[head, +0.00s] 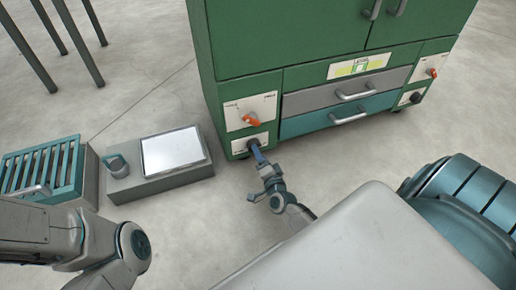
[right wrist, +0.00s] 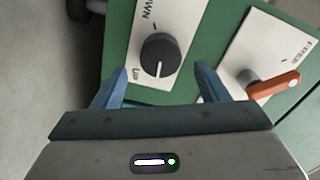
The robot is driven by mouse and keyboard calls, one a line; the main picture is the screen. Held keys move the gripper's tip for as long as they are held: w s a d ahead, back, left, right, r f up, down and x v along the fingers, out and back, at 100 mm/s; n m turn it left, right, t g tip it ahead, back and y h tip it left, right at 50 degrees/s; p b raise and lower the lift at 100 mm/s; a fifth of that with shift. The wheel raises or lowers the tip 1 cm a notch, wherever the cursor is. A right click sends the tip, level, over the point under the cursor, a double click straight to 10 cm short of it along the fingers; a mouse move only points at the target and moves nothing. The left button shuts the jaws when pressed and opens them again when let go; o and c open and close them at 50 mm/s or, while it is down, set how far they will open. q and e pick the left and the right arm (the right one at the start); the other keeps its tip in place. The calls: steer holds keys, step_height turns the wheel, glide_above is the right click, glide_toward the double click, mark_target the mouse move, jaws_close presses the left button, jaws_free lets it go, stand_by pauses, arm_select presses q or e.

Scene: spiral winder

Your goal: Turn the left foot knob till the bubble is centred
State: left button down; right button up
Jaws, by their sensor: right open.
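The left foot knob (right wrist: 160,55) is black with a white line and sits on a white plate (right wrist: 143,22) marked UP and DOWN. In the head view this plate is low on the green cabinet's left front, with the knob mostly hidden by my right gripper (head: 257,153). In the right wrist view the right gripper's blue fingers stand open, one on each side of the knob; I cannot tell whether they touch it. A white plate with a yellow-green strip (head: 358,66) is above the drawers; any bubble is too small to tell. My left gripper is out of view.
An orange lever (head: 250,118) sits above the left knob; it also shows in the right wrist view (right wrist: 274,85). Another black knob (head: 416,98) is at the cabinet's right. A grey box with a light panel (head: 172,152) and a slatted teal crate (head: 40,165) stand left.

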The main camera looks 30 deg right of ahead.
steer(key=p+v, duration=0.1)
steer(key=v, duration=0.6)
steer(key=shift+s+p, duration=0.3)
steer(key=shift+s, duration=0.1)
steer(key=shift+r, duration=0.15)
